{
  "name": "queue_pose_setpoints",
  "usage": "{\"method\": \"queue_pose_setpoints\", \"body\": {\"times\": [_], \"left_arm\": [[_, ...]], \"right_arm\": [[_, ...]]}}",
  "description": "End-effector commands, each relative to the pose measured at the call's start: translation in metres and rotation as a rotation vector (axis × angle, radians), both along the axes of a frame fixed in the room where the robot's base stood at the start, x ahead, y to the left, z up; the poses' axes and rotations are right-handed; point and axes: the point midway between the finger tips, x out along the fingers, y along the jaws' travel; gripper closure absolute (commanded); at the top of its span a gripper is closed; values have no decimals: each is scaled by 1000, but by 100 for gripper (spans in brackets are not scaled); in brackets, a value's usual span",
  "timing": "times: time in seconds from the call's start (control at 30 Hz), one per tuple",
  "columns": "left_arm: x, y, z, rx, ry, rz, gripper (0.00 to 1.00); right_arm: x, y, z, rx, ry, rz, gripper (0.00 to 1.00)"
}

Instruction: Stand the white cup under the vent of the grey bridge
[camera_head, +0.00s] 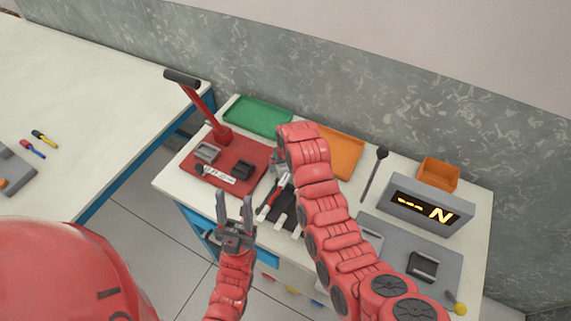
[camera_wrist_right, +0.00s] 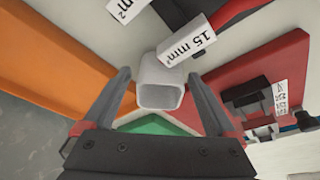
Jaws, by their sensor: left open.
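A pale, squarish hollow cup (camera_wrist_right: 160,88) shows in the right wrist view, its open end facing the camera. My right gripper (camera_wrist_right: 160,80) has one finger on each side of it, with narrow gaps; the gripper is open. In the head view my right gripper (camera_head: 277,166) is partly hidden by my own arm, above the table between the red plate and orange tray. My left gripper (camera_head: 234,204) is open and empty near the table's front edge. I cannot pick out a grey bridge with a vent for certain; a small grey block (camera_head: 207,152) stands on the red plate.
The red plate (camera_head: 225,180) carries a black block and a red lever (camera_head: 205,105). Green (camera_head: 257,117) and orange (camera_head: 342,152) trays lie at the back. A grey display box (camera_head: 429,204), an orange bin (camera_head: 438,173) and a dark spoon-like tool (camera_head: 375,172) are at right.

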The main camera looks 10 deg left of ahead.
Motion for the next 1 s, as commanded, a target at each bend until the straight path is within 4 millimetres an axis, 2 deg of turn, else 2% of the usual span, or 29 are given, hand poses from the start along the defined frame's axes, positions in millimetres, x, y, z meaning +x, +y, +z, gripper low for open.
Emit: {"method": "queue_pose_setpoints", "body": {"times": [0.27,0.37,0.53,0.67,0.7,0.8,1.0], "left_arm": [[0,0,4,0,0,0,50],[0,0,-2,0,0,0,50],[0,0,-9,0,0,0,50],[0,0,-17,0,0,0,50],[0,0,4,0,1,0,50],[0,0,20,0,-1,0,50],[0,0,37,0,0,0,50]], "right_arm": [[0,0,6,0,0,0,9],[-2,-1,10,0,0,1,9],[-8,-4,35,4,-6,-1,9],[-16,-9,62,4,-6,-1,9],[-19,-10,84,3,-4,-1,9],[-25,-14,103,1,2,0,9],[-31,-17,116,0,4,1,9]]}}
